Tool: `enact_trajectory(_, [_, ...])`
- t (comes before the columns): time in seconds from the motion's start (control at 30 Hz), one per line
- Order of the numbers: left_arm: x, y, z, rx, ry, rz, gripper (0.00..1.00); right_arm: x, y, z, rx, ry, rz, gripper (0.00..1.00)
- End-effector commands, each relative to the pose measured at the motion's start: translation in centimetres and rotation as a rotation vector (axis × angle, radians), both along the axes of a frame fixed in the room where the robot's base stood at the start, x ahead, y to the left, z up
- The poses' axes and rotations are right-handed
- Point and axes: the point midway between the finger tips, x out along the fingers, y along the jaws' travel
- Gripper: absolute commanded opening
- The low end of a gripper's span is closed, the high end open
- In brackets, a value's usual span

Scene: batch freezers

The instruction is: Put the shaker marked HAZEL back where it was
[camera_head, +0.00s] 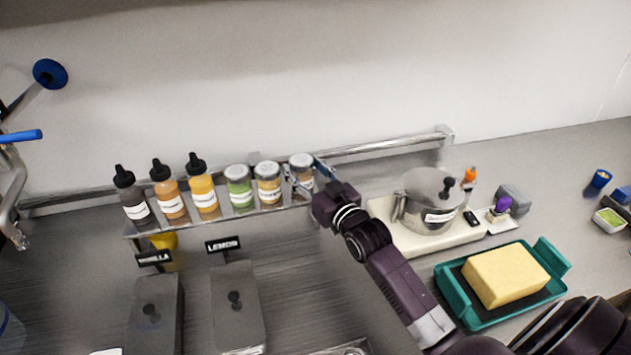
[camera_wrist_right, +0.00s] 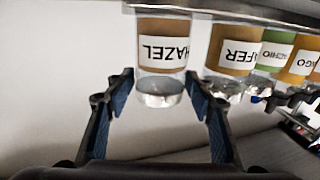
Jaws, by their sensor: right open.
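My right gripper (camera_head: 305,180) is at this shaker. In the wrist view my right gripper (camera_wrist_right: 160,95) has its two blue-padded fingers apart, one on each side of the shaker's top, with a gap visible on the left side. My left gripper is out of view.
A wafer-type shaker (camera_head: 267,182) stands close left of HAZEL, then a green shaker (camera_head: 239,187) and several squeeze bottles (camera_head: 170,190). A steel pot (camera_head: 430,200) and a teal tray (camera_head: 450,290) with a yellow block (camera_head: 505,275) lie to the right.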

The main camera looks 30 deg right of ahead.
Motion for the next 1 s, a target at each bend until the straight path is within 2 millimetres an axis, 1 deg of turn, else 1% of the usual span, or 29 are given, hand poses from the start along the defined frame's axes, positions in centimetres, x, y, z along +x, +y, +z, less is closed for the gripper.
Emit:
enact_trajectory(0.03, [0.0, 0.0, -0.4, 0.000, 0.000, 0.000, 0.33, -0.8, 0.0, -0.4, 0.000, 0.003, 0.000, 0.49])
enact_trajectory(0.17, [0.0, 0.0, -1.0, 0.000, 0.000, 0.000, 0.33, -3.1, 0.0, -0.5, -0.001, 0.004, 0.000, 0.49])
enact_trajectory(0.2, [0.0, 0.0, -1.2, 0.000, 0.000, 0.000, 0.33, -4.0, 0.0, -0.6, 0.000, 0.005, 0.000, 0.49])
enact_trajectory(0.4, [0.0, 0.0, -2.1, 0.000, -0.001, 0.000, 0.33, -8.0, -0.1, -0.5, -0.001, 0.005, 0.000, 0.49])
enact_trajectory(0.5, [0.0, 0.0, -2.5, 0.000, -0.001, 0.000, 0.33, -9.5, -0.1, -0.4, -0.001, 0.004, 0.000, 0.49])
enact_trajectory(0.6, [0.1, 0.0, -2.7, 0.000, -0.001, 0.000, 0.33, -10.6, -0.1, -0.3, 0.000, 0.004, 0.000, 0.49])
enact_trajectory(0.7, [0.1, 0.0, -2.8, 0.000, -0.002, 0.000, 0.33, -11.2, -0.1, -0.2, 0.001, 0.003, 0.000, 0.49])
enact_trajectory(1.0, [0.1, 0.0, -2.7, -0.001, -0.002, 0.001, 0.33, -11.4, -0.1, -0.1, 0.000, 0.002, 0.000, 0.49])
